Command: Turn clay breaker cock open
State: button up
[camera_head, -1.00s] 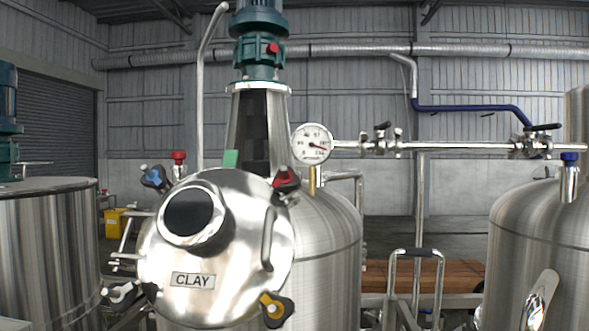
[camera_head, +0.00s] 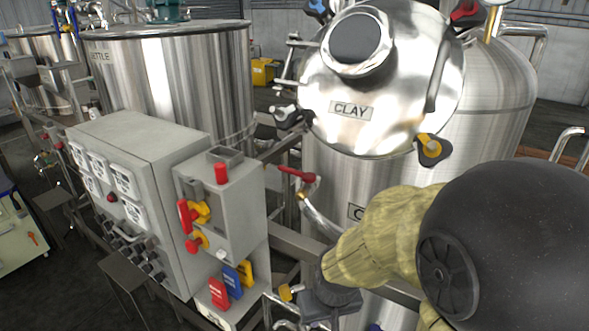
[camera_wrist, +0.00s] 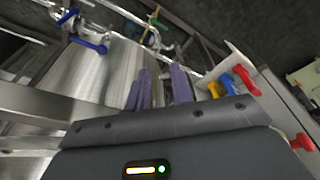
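The steel clay tank (camera_head: 395,95) stands right of centre in the head view, its lid labelled CLAY (camera_head: 350,110). A cock with a red handle (camera_head: 296,174) sits by its left side. A small yellow handle (camera_head: 290,291) shows lower down, close to my dark hand. I cannot tell which is the breaker cock. My gripper is low in front of the tank; its fingertips are hard to make out there. In the wrist view my gripper (camera_wrist: 161,70) has its two purple-grey fingers apart, with nothing seen between them. A blue handle (camera_wrist: 90,46) lies up and left of them.
A grey control cabinet (camera_head: 150,170) with a switch box (camera_head: 215,205) stands at left; it carries red and yellow knobs and coloured tags (camera_head: 232,283). The tags also show in the wrist view (camera_wrist: 228,82). Pipes and rails crowd the space under the tank.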

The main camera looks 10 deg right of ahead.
jog(key=shift+o, duration=0.5)
jog(key=shift+o, duration=1)
jog(key=shift+r, duration=0.15)
jog(key=w+p+v, duration=0.2)
jog(key=p+v, duration=0.9)
jog(key=p, duration=0.1)
jog(key=w+r+p+v, duration=0.1)
jog(key=w+p+v, duration=0.2)
jog(key=p+v, duration=0.9)
jog(key=shift+r, duration=0.2)
jog(key=shift+w, duration=0.1)
